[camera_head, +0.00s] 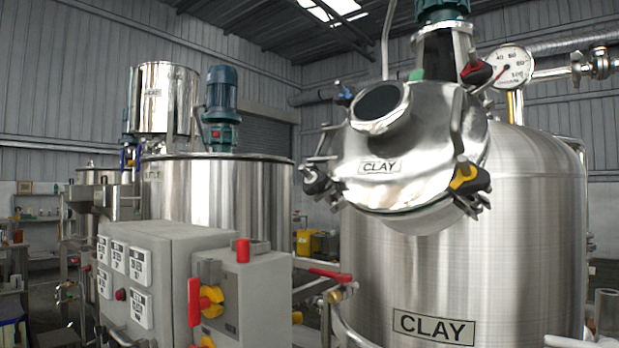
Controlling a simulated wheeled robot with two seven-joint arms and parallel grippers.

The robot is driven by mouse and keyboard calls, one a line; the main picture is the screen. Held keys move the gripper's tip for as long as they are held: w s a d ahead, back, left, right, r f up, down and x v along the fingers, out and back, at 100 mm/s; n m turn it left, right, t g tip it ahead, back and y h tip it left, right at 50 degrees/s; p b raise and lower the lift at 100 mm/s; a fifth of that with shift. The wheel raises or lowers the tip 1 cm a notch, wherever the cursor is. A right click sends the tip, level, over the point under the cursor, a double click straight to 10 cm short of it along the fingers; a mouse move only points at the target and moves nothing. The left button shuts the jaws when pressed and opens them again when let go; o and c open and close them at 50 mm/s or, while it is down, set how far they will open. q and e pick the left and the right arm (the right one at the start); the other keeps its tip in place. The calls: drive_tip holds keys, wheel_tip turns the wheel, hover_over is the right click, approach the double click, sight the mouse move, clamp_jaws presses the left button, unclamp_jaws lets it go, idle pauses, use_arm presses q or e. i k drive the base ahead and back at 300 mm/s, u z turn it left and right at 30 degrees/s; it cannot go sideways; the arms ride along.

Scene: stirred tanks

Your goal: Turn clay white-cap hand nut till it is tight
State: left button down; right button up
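The clay tank (460,260) is a large steel vessel with a CLAY label on its front. Its round hatch lid (400,165) also reads CLAY and lies over the opening. Hand nuts ring the lid. The white-cap hand nut (313,178) is dark with a pale cap, at the lid's lower left. A yellow-cap nut (467,178) is at the lower right, a red-cap nut (475,72) at the upper right and a blue-cap nut (343,94) at the upper left. How tight the white-cap nut is cannot be told. Neither gripper is in view.
A grey control box (165,270) with red and yellow switches stands in front at the left. A red-handled valve (330,274) sits between it and the tank. A pressure gauge (512,67) is at the upper right. Another steel tank (220,190) stands behind.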

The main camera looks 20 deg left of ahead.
sight(315, 186)
drive_tip(key=u, duration=2.25)
drive_tip(key=i, duration=1.85)
drive_tip(key=z, duration=1.75)
